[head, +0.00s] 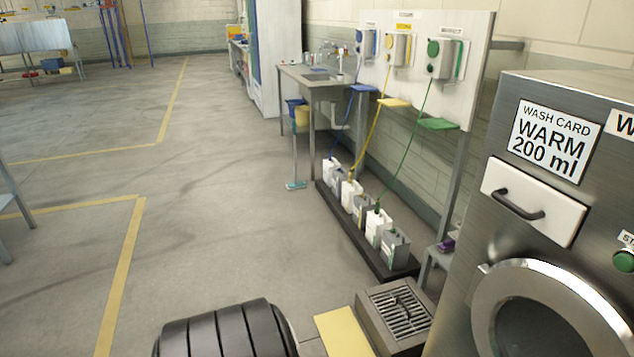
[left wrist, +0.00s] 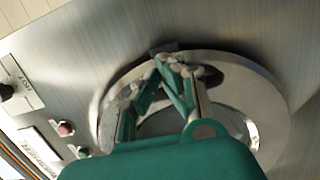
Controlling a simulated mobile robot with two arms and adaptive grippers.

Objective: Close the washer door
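The steel washer (head: 468,235) stands at the right of the head view. Its round door (head: 487,305) has a shiny metal rim and dark glass, and the picture's edges cut it off. In the left wrist view, the door's rim (left wrist: 270,95) lies behind my left gripper (left wrist: 170,64). The gripper's fingertips are together, with nothing visible between them, over the upper part of the rim. I cannot tell whether they touch it, or how far the door is ajar. My gripper's teal body hides the lower part of the door. My right gripper is not in view.
A white drawer with a black handle (head: 516,206) and a green button (head: 624,261) are on the washer front. A floor drain grate (head: 398,308) lies left of the washer. Several jugs (head: 378,226) stand on a low black rack below dispensers. The floor at left is open.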

